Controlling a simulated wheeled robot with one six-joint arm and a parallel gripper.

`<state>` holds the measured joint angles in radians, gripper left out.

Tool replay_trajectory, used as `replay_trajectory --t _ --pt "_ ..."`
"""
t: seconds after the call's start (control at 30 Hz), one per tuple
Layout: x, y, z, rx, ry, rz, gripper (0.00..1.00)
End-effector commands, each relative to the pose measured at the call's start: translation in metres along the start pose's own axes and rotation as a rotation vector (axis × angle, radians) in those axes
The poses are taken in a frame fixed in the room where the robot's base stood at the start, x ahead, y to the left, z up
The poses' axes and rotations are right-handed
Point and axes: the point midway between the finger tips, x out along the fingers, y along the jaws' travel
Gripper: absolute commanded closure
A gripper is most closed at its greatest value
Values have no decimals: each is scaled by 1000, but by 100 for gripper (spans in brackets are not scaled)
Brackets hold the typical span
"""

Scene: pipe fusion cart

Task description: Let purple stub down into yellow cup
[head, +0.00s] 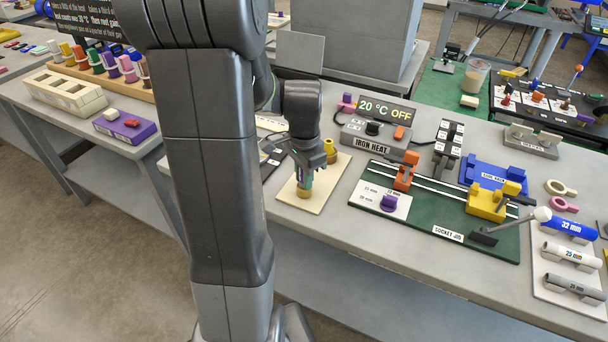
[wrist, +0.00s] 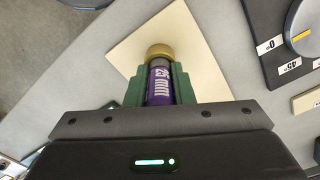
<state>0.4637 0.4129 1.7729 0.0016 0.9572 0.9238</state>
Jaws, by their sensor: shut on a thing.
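My gripper (head: 304,176) points down over a cream board on the bench. Its green jaws (wrist: 160,85) are shut on the purple stub (wrist: 160,84), which has white marks on its side. The yellow cup (head: 304,193) is directly below the jaws, on the cream board. In the wrist view the yellow cup (wrist: 159,52) sits at the far end of the stub, in line with it. The stub's lower end is hidden by the cup's rim, so I cannot tell how deep it is or whether it is seated.
The green socket jig (head: 440,228) is to the right. Bare bench lies in front of the board.

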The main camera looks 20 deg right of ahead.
Motion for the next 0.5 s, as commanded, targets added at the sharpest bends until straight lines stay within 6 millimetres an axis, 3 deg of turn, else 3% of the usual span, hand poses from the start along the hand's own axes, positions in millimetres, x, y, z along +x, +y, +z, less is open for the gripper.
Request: replay_trajectory --t 0.13,0.17,0.27,0.5 --pt "4 0 0 0 0 0 100" --pt "3 0 0 0 0 0 75" --pt "3 0 0 0 0 0 55" --pt "3 0 0 0 0 0 53"
